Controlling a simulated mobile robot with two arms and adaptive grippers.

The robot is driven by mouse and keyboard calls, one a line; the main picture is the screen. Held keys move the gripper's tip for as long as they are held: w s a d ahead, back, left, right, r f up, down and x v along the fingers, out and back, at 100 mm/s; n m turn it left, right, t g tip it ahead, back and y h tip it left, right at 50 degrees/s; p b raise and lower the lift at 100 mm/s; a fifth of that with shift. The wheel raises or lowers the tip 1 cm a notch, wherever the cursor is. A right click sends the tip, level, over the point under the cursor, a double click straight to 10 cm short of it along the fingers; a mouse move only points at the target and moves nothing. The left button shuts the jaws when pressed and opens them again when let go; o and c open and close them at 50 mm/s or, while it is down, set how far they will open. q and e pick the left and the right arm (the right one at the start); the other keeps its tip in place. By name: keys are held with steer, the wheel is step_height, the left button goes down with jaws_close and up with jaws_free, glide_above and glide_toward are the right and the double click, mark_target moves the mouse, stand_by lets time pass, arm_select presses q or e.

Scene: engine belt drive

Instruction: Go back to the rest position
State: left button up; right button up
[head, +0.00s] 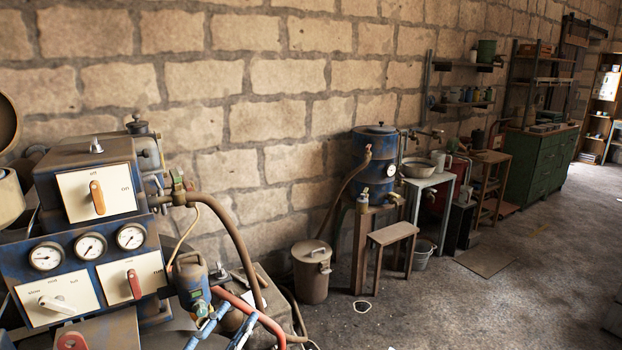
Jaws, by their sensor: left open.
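My left gripper (222,331) shows only in small part, as two light blue finger-like pieces at the bottom edge of the head view, left of centre. They stand apart with a gap between them, and nothing is clearly held. The rest of it is cut off or hard to make out among the hoses. My right gripper is not in view.
A blue machine with gauges (89,245) and switches fills the left side. A red hose (252,312) and a lidded can (311,272) are near the fingers. A stool (393,233), blue tank (376,158) and green cabinet (540,165) line the wall. Floor at right is clear.

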arm_select(q)
steer(key=s+d+f+m+g, duration=0.35)
steer(key=s+f+m, duration=0.2)
steer(key=f, duration=0.25)
steer(key=s+d+f+m+g, duration=0.2)
steer(key=s+f+m+g, duration=0.35)
steer(key=f, duration=0.25)
steer(key=s+a+f+m+g+y, duration=0.2)
steer(key=s+a+f+g+y, duration=0.1)
steer(key=s+a+f, duration=0.4)
steer(key=s+a+f+m+g+y, duration=0.25)
steer(key=s+a+y, duration=0.2)
steer(key=s, duration=0.55)
step_height(320, 180, down, 25)
steer(key=s+g, duration=0.1)
steer(key=g, duration=0.1)
steer(key=s+a+f, duration=0.3)
steer(key=s+f, duration=1.4)
steer(key=f, duration=0.1)
steer(key=shift+s+g, duration=0.4)
steer(key=shift+g, duration=0.05)
